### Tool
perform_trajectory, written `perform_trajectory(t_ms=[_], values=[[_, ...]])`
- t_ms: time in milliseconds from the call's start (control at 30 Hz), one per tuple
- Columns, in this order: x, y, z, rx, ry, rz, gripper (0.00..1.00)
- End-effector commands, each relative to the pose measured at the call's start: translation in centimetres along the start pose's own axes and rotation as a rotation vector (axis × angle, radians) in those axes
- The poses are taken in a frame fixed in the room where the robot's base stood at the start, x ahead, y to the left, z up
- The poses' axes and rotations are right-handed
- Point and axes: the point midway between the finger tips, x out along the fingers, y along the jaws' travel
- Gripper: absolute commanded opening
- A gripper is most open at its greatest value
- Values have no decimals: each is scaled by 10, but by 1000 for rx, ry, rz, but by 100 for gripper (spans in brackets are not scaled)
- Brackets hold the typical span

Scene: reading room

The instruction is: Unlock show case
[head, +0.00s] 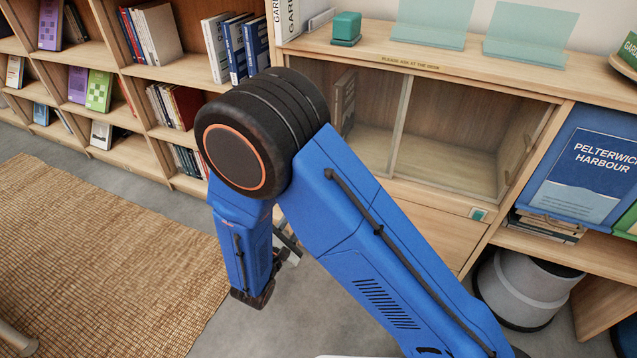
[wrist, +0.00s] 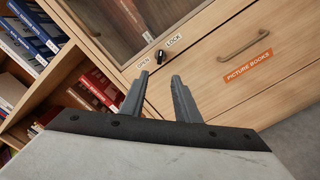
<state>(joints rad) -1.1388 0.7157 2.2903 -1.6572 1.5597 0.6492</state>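The show case (head: 445,165) is a wooden cabinet with glass panes, in the middle right of the head view. Its lower front also shows in the wrist view (wrist: 108,28). A small black lock knob (wrist: 160,57) sits on the wooden front below the glass, between an OPEN label (wrist: 143,62) and a LOCK label (wrist: 174,41). I cannot tell which label it points to. My gripper (wrist: 158,76) is open and empty, its two fingers apart and just below the knob in the wrist view, seemingly not touching it. My arm hides the lock in the head view.
A drawer with a handle (wrist: 244,42) and a PICTURE BOOKS label (wrist: 249,66) lies right of the knob. Bookshelves (head: 150,70) stand at left. A grey round bin or stool (head: 525,285) stands at lower right. A woven rug (head: 90,260) covers the left floor.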

Motion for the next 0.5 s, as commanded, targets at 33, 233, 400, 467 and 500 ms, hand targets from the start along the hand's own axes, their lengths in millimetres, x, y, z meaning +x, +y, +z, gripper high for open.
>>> perform_trajectory(t_ms=[33,233,400,467,500], values=[[4,0,0,0,-1,-1,29],[30,-1,2,1,-4,-4,29],[58,-1,2,2,-4,-5,29],[68,-1,2,2,-4,-5,29],[75,-1,2,2,-4,-5,29]])
